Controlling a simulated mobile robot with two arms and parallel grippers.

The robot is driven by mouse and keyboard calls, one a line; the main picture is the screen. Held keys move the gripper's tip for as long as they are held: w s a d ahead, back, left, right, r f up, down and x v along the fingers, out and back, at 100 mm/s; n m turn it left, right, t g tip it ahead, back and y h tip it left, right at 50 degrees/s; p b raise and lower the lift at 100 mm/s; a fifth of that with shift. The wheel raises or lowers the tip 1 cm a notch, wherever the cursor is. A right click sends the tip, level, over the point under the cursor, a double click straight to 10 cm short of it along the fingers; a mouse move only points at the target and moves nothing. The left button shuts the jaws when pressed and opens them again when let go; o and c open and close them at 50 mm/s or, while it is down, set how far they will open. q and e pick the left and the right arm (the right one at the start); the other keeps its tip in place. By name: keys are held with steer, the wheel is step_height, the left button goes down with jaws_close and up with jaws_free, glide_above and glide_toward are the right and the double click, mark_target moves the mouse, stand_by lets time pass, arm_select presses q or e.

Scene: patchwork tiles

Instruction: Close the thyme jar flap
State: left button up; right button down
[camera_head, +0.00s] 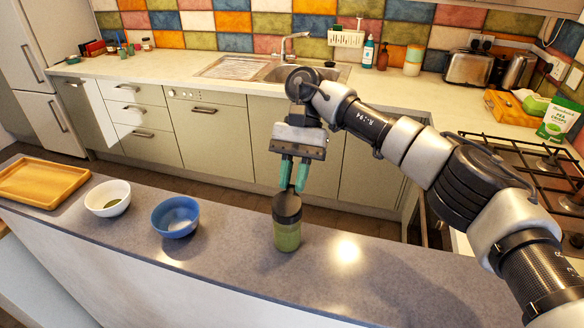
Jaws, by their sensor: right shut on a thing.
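The thyme jar (287,232) stands upright on the grey counter, with green contents in a clear lower body and a dark top. Its flap (291,189) is a small dark piece at the top of the jar, partly hidden by my fingertips; its exact angle is hard to tell. My right gripper (293,187) comes down from above with green fingers. It is shut on the flap, directly over the jar. My left gripper is not in view.
The counter right of the jar is clear. A sink (290,74) and a hob (535,160) lie beyond.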

steer(key=shift+w+f+g+y+p, duration=0.25)
steer(key=shift+f+g+p, duration=0.3)
steer(key=shift+g+p, duration=0.35)
steer(key=c, duration=1)
jaws_free()
steer(key=shift+c, duration=0.2)
